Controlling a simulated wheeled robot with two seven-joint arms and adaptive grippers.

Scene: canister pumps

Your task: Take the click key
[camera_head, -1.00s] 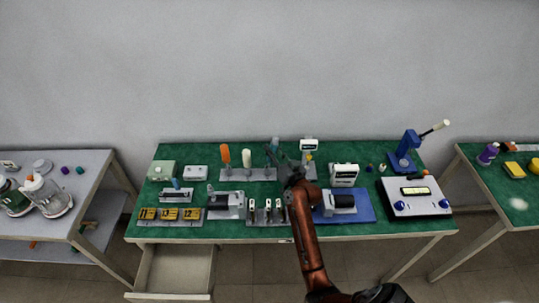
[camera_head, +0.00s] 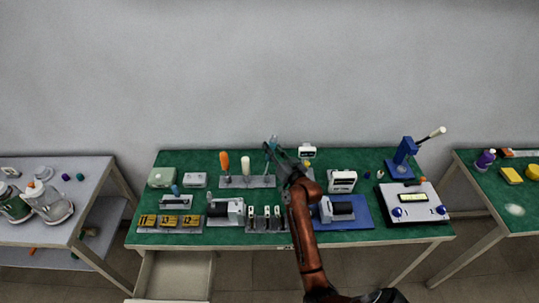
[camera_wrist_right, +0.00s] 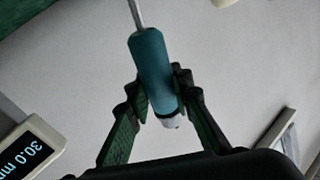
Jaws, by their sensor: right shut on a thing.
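The click key, as I take it, is a tool with a teal handle (camera_wrist_right: 153,70), a thin metal shaft and a pale end cap. My right gripper (camera_wrist_right: 158,108) is shut on its handle near the capped end; the shaft runs out of the top of the wrist view. In the head view the right gripper (camera_head: 276,158) is over the back middle of the green table, by the grey tool rack (camera_head: 240,182), with the teal handle (camera_head: 274,141) at its tips. The arm hides the rack's right part. I cannot tell whether the shaft touches the rack. My left gripper is not in view.
An orange-handled tool (camera_head: 225,161) and a white-handled tool (camera_head: 245,166) stand in the rack. A small display (camera_head: 307,152) is close on the right; a readout (camera_wrist_right: 28,150) shows in the wrist view. A blue press (camera_head: 403,158) stands back right.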

